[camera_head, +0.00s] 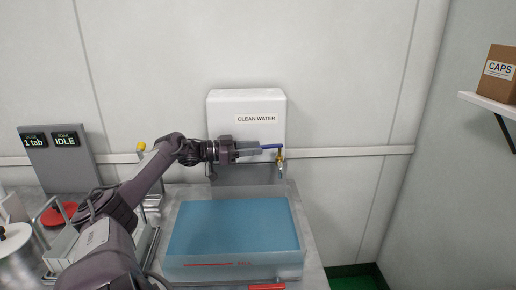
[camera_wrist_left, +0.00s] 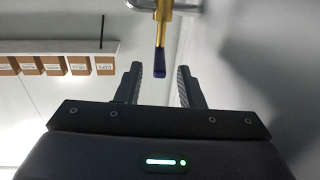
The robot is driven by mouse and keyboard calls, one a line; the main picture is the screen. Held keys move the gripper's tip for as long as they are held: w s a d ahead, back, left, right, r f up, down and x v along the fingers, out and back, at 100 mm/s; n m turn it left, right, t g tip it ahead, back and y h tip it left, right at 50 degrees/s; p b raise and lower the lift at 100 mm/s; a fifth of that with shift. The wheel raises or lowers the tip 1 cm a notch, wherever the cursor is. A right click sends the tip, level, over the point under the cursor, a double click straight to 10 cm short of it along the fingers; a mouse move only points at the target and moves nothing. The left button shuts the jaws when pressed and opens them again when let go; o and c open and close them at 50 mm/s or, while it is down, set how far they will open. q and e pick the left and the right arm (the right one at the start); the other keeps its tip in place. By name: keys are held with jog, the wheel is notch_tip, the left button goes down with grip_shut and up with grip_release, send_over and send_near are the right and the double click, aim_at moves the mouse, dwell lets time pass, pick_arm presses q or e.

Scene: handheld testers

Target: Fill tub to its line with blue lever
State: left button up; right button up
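The blue lever (camera_head: 270,147) sits on a brass tap (camera_head: 280,157) at the front of a white tank marked CLEAN WATER (camera_head: 225,110). It points left toward my left gripper (camera_head: 247,152). In the left wrist view, the left gripper (camera_wrist_left: 161,84) is open, with the blue lever (camera_wrist_left: 160,63) reaching between its fingers, a gap on each side. The translucent tub (camera_head: 285,273) stands below the tap and looks blue inside. A red line (camera_head: 208,265) marks its front wall. I cannot tell the exact water level. My right gripper is not in view.
Left of the tub stand a panel with displays (camera_head: 60,150), a red round part (camera_head: 59,213) and a metal drum (camera_head: 18,255). A red object (camera_head: 267,287) lies at the front edge. A CAPS box (camera_head: 497,73) sits on a shelf at right.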

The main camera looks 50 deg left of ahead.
pick_arm(q)
jog(key=v, duration=0.5)
jog(key=shift+s+a, duration=0.15)
jog(key=shift+s, duration=0.15)
